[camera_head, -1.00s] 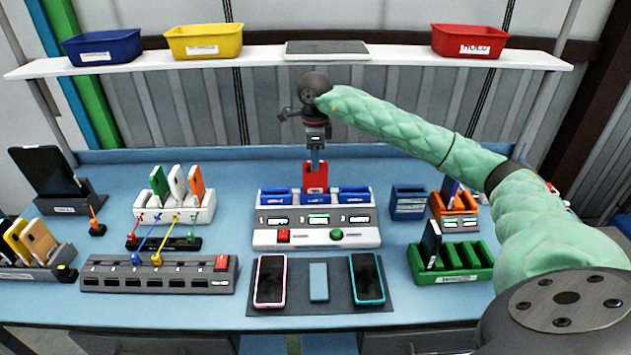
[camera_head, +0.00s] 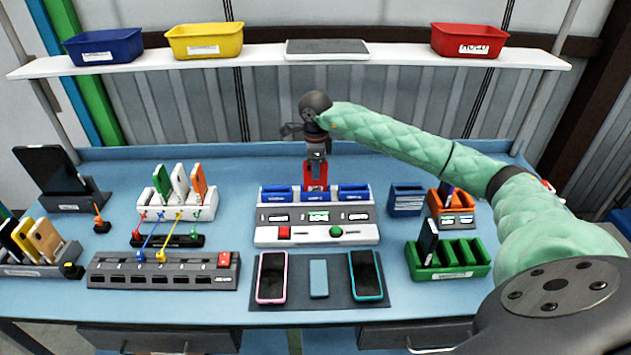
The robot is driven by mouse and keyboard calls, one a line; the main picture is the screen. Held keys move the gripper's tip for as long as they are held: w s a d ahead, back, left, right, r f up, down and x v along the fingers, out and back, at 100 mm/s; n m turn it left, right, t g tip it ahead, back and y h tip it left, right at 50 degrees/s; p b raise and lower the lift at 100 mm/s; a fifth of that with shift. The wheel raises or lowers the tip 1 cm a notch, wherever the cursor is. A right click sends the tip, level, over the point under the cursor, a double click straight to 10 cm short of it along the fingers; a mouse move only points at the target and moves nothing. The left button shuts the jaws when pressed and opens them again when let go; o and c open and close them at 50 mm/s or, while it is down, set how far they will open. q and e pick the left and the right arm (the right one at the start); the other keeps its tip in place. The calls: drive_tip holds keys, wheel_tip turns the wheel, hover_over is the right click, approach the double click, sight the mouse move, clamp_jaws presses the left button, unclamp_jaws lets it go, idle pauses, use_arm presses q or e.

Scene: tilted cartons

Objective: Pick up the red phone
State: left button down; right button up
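The red phone (camera_head: 309,183) stands upright in the middle slot of the grey-and-white station (camera_head: 262,236), between two blue slots. My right gripper (camera_head: 316,170) is directly above it, pointing down, with its fingers overlapping the phone's upper part in the head view. The fingers are small and dark here, so I cannot tell whether they are closed on the phone. The phone's lower end is hidden in the slot. My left gripper is out of view.
A dark mat (camera_head: 296,299) in front holds a pink-edged phone (camera_head: 272,277), a blue block (camera_head: 318,278) and a teal-edged phone (camera_head: 366,275). A green rack (camera_head: 470,270) stands right. A white rack (camera_head: 178,212) with several phones stands left. A shelf (camera_head: 265,52) with bins runs behind.

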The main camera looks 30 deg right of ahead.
clamp_jaws()
